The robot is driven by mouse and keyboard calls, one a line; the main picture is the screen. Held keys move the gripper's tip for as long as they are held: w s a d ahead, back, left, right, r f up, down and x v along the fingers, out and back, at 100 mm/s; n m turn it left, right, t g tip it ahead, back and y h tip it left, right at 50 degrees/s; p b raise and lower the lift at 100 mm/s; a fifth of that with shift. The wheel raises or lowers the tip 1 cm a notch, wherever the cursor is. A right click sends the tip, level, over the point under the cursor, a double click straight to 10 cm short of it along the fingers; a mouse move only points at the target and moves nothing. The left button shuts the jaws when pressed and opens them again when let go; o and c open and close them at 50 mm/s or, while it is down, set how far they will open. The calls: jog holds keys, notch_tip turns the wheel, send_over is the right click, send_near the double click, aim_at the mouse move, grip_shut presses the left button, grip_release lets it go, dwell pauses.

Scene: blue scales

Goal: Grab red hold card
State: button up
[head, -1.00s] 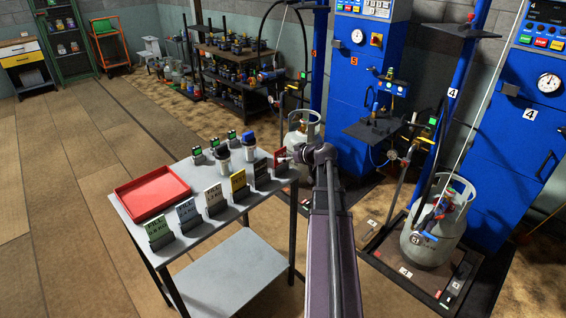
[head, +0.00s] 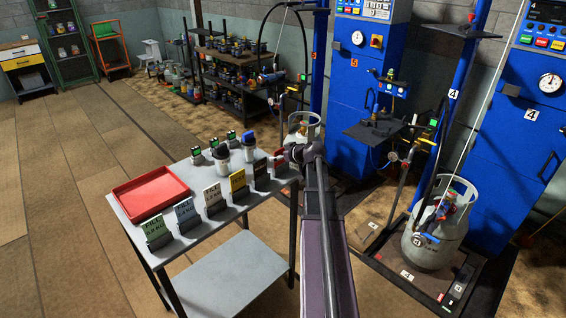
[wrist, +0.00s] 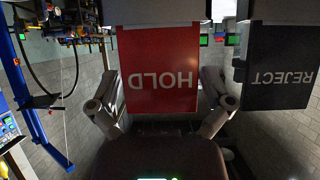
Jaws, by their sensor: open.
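The red hold card (wrist: 160,72) fills the middle of the wrist view, its word HOLD upside down. It stands in a holder at the right end of the row of cards, and in the head view only a sliver of red (head: 278,156) shows beside my gripper. My gripper (wrist: 163,100) is open, with one finger on each side of the card and a gap visible at the lower part. I cannot tell whether either finger touches it. The black reject card (wrist: 279,66) stands to the right in the wrist view.
Several other cards, such as the yellow one (head: 238,180), stand in a row along the grey table (head: 228,214). A red tray (head: 150,193) lies at the table's left. Dark-topped containers (head: 249,146) stand behind the cards. Gas cylinders (head: 437,236) and blue machines are to the right.

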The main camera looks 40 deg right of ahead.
dwell(0.4)
jog(key=c, duration=0.7)
jog(key=shift+r, duration=0.25)
notch_tip(320, 180, up, 18)
jog(key=p, duration=1.8)
jog(key=shift+f, duration=0.2)
